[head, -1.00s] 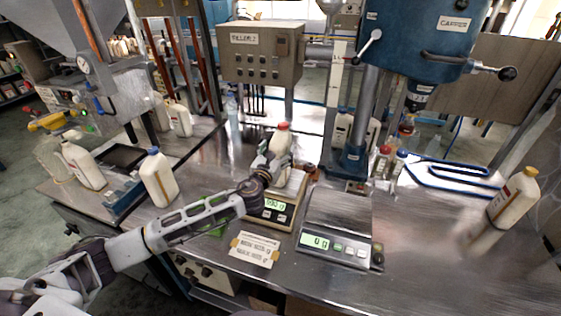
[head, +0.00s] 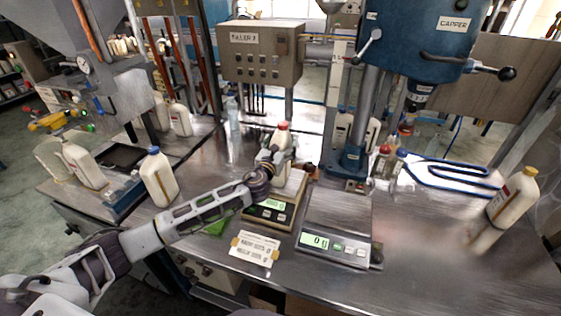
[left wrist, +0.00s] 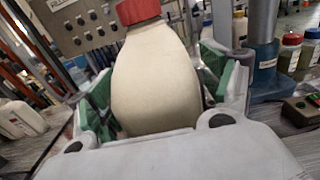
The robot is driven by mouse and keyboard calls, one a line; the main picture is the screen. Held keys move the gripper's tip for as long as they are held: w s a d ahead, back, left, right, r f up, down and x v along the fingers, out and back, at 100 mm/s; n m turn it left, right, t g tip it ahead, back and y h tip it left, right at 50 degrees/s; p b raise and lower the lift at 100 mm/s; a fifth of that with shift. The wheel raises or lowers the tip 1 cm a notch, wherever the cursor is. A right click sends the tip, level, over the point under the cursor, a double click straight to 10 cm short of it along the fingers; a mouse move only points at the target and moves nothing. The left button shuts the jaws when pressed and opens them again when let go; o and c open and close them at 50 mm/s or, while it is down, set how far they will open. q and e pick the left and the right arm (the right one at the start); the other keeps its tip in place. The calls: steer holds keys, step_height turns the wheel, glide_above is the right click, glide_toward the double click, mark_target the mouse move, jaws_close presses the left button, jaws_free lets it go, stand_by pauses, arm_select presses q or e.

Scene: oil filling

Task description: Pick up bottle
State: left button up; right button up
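A cream bottle with a red cap (head: 282,140) is upright over the left scale (head: 270,211). My left gripper (head: 272,160) is at the bottle, with its arm coming in from the left. In the left wrist view the bottle (left wrist: 155,80) fills the middle, between the green-padded fingers (left wrist: 158,95), which close in on both its sides. The gripper appears shut on it. The bottle's lower part is hidden by the gripper, so I cannot tell whether its base touches the scale. My right gripper is not in view.
A second scale (head: 335,245) stands empty to the right. The blue capper (head: 356,150) rises behind it. Other bottles stand at left, including a blue-capped one (head: 159,178), and a yellow-capped one (head: 513,197) stands at right. A label card (head: 255,248) lies in front.

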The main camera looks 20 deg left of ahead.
mark_target(280, 133)
arm_select(q)
steer(key=c, duration=0.7)
jaws_close()
steer(key=shift+r, duration=0.2)
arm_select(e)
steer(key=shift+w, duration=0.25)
arm_select(q)
steer(key=shift+r, duration=0.1)
steer(key=shift+w+r, duration=0.1)
steer(key=shift+r, duration=0.7)
step_height(280, 133, up, 6)
steer(key=shift+r+p, duration=0.15)
steer(key=shift+p, duration=0.35)
steer(key=shift+r, duration=0.95)
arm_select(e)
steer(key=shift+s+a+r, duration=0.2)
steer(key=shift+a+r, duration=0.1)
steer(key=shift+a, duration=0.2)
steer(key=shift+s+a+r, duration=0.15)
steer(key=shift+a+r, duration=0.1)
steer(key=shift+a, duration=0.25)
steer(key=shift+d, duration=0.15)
